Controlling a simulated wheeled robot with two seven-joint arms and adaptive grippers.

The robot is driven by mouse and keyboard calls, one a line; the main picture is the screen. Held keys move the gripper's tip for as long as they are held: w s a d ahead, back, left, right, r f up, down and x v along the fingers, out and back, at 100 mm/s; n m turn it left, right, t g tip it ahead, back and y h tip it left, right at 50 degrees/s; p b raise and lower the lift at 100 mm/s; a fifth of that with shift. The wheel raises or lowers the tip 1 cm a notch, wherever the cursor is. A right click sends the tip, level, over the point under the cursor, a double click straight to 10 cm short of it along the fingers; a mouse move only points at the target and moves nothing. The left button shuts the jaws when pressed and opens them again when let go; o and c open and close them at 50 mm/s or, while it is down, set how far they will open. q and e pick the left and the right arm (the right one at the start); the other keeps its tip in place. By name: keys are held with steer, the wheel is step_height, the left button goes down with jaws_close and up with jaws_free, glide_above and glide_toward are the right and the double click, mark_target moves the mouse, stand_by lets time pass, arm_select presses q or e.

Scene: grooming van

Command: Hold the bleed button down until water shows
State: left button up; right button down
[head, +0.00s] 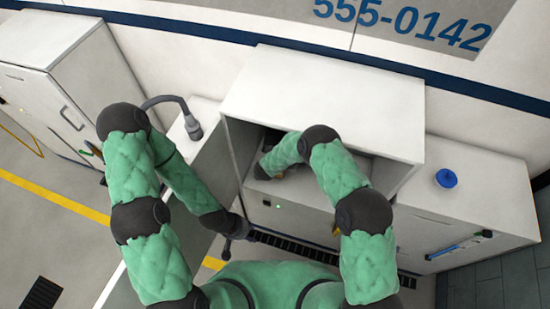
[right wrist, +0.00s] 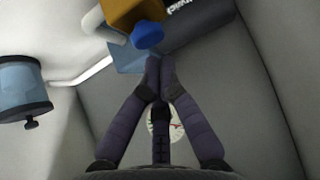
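In the right wrist view a blue button (right wrist: 147,35) sticks out from a brass-coloured block (right wrist: 133,13). My right gripper (right wrist: 158,68) has its fingertips together, just below the button. I cannot tell whether they touch it. A pale blue see-through part (right wrist: 130,58) lies behind the fingertips; I cannot make out water in it. In the head view my right arm reaches into the open white cabinet (head: 325,95), and the button is hidden there.
A clear blue bowl with a drain knob (right wrist: 22,92) is at the left in the right wrist view. A round dial gauge (right wrist: 165,125) sits behind the fingers. The cabinet walls are close around. A blue knob (head: 446,178) sits on the right-hand counter.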

steer(key=p+v, duration=0.5)
steer(key=v, duration=0.5)
steer(key=shift+w+r+p, duration=0.2)
steer(key=shift+r+p, duration=0.2)
steer(key=shift+r, duration=0.15)
steer(key=shift+a, duration=0.1)
stand_by(1.4)
